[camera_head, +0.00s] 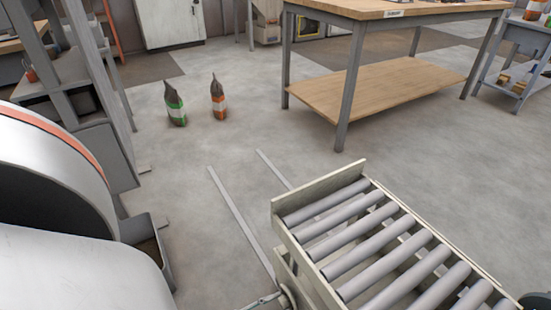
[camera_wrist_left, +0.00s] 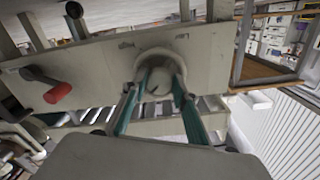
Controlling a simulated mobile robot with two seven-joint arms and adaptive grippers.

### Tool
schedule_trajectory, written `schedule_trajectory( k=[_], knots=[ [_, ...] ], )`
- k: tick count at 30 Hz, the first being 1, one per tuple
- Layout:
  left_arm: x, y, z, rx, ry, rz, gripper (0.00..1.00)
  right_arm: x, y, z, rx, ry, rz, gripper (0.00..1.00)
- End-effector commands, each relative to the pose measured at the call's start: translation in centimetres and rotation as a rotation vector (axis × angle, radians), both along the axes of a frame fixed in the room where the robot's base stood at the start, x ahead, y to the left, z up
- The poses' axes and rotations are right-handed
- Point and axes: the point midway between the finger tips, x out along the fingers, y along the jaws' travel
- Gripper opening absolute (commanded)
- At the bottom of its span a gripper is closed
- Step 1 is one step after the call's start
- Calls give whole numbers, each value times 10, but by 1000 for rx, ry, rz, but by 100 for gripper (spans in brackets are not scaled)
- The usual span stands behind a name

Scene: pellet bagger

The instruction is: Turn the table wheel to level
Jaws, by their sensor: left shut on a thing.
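The roller table (camera_head: 330,205) stands at the lower right in the head view, with grey rollers in a cream frame. A round part, seemingly the table wheel (camera_head: 287,296), shows at its near left side, cut by the bottom edge. In the left wrist view a round grey wheel or hub (camera_wrist_left: 159,62) sits on a pale plate (camera_wrist_left: 105,62). My left gripper (camera_wrist_left: 160,84) has its two teal fingers shut on this round part, one on each side. The fingers hide part of it. My right gripper is not clearly in view.
A crank with a red knob (camera_wrist_left: 57,93) sticks out left of the hub. A wooden workbench (camera_head: 385,12) with a low shelf stands behind the roller table. Two bags, green-banded (camera_head: 175,105) and orange-banded (camera_head: 218,98), stand on the floor.

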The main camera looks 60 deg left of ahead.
Motion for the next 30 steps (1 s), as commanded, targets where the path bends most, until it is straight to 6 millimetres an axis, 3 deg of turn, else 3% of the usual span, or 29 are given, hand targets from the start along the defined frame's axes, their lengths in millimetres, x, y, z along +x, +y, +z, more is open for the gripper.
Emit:
schedule_trajectory(
  k=[6, 7, 8, 20, 23, 30],
  knots=[
    [0, 0, 0, -1, 1, -1, 7, 0, 0, 0, 0, 0, 0, 40],
    [0, 0, 0, -1, 1, -1, 36, 0, 0, 0, 0, 0, 0, 40],
    [0, 0, 0, -1, 1, -1, 44, 0, 0, 0, 0, 0, 0, 40],
    [-3, 0, 0, -2, 1, -1, 44, 0, 0, 0, 0, 1, -1, 40],
    [-12, 1, -1, -1, 2, 0, 44, 0, 0, 0, 0, 0, 0, 40],
    [-58, 5, -1, -2, 5, -1, 44, 0, 0, 0, 0, 0, 0, 40]
  ],
)
